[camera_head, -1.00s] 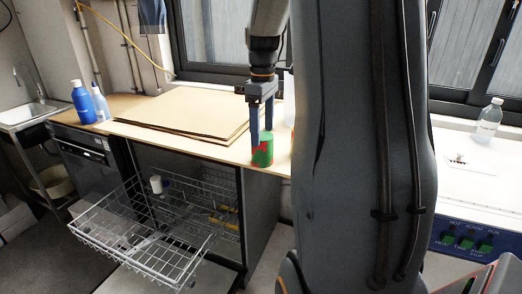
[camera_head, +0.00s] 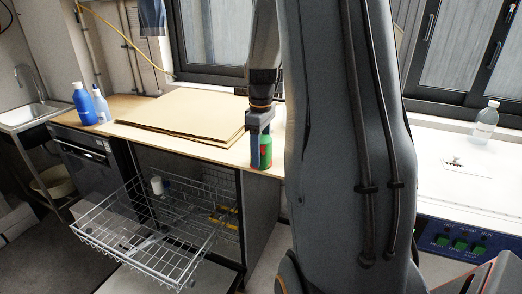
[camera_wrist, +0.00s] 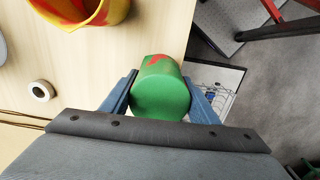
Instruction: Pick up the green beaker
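The green beaker (camera_head: 267,152) with red patches is at the front edge of the wooden counter (camera_head: 215,152) in the head view. My gripper (camera_head: 258,162) points down at it, and one blue finger covers its left part. In the wrist view the beaker (camera_wrist: 161,97) sits between the two fingers of my gripper (camera_wrist: 161,84), one on each side. The fingers are very close to its sides. I cannot tell whether they press on it. Its base is hidden in the wrist view.
A red and yellow container (camera_wrist: 95,12) and a small white ring (camera_wrist: 41,91) are beside the beaker in the wrist view. An open dishwasher rack (camera_head: 150,235) juts out below the counter.

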